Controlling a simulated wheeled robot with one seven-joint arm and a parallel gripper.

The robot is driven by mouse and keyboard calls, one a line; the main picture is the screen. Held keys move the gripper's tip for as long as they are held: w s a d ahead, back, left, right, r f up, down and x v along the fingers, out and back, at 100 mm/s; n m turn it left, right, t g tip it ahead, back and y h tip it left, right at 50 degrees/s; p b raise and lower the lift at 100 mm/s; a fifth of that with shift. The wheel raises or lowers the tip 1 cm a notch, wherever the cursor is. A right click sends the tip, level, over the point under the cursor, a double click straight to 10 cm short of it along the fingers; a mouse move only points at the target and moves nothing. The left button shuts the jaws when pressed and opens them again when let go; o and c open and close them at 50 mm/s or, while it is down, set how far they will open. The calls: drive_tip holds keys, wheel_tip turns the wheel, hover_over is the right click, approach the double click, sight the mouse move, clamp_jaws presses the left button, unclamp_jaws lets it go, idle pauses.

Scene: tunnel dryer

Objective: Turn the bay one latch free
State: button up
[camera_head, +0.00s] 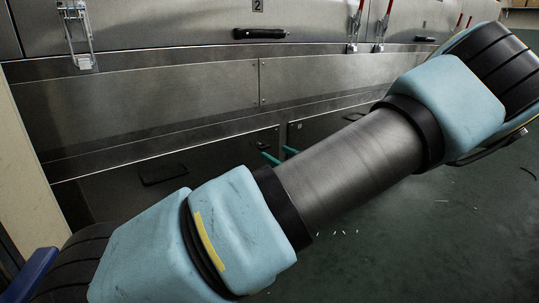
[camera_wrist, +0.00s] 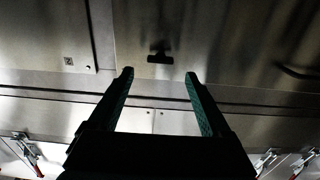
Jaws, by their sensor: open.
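The dryer's front carries several metal latches. One silver toggle latch (camera_head: 78,36) hangs at the upper left in the head view. Two latches with red handles, a left one (camera_head: 354,27) and a right one (camera_head: 382,27), stand at the upper right. The only readable bay plate is marked 2 (camera_head: 258,6); I cannot tell which latch belongs to bay one. My gripper (camera_wrist: 159,77) is open and empty, its two fingers pointing at the lower metal panels. Red-handled latches also show at the wrist view's lower left (camera_wrist: 29,155) and lower right (camera_wrist: 265,161), away from the fingers.
A black T-shaped handle (camera_wrist: 160,54) on a panel shows beyond the gap between the fingers. A black bar handle (camera_head: 260,33) sits below the plate marked 2. A pale post (camera_head: 38,165) stands at the left. The green floor (camera_head: 430,235) is mostly clear.

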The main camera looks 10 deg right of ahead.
sight(266, 148)
drive_tip(key=shift+b+x, duration=0.55)
drive_tip(key=shift+x, duration=1.8)
clamp_jaws()
